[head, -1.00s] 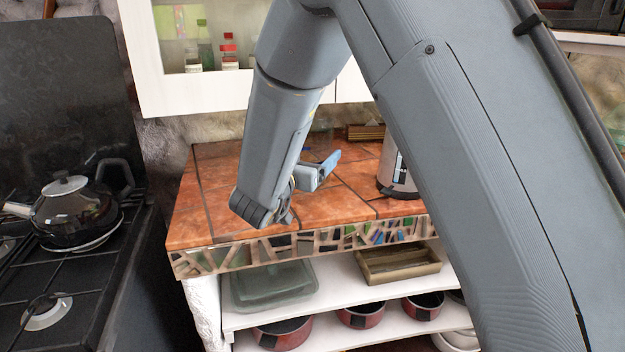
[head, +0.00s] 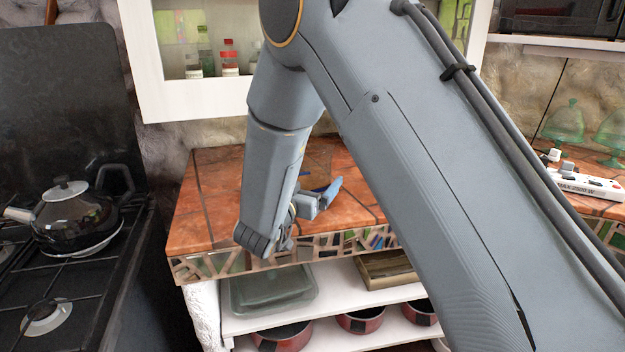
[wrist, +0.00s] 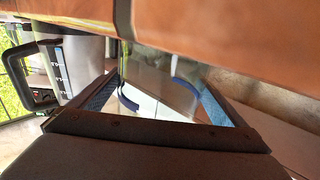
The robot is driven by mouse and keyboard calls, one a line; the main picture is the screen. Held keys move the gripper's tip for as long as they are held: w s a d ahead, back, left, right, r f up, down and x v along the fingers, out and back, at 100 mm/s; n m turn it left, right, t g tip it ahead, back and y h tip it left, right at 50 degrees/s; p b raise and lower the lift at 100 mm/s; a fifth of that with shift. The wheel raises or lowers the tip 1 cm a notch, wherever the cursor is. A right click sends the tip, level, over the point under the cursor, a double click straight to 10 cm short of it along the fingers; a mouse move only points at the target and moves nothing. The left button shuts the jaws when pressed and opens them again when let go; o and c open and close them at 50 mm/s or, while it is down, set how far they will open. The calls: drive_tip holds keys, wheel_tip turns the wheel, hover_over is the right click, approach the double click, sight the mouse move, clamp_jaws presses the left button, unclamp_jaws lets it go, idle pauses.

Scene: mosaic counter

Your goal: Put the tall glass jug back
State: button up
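The tall glass jug (wrist: 160,85) is clear, with blue lines on it. In the wrist view it shows between my gripper's blue-padded fingers, which are wide apart with visible gaps beside it. In the head view the jug (head: 318,160) is a faint clear shape on the tiled counter (head: 215,205), partly behind my gripper (head: 312,203). My gripper is low over the counter's front part, open. One blue fingertip shows in the head view; the other is hidden. I cannot tell from the frames how far the fingers reach along the jug.
A steel kettle with a black handle (wrist: 45,95) stands to the left in the wrist view; my arm hides it in the head view. A power strip (head: 588,186) and green glass domes (head: 565,122) are right.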

drive_tip(key=shift+r, duration=0.1)
drive_tip(key=shift+s+r, duration=0.1)
drive_tip(key=shift+r, duration=0.05)
drive_tip(key=b+v, duration=0.1)
drive_tip(key=v, duration=1.1)
drive_tip(key=shift+b, duration=0.3)
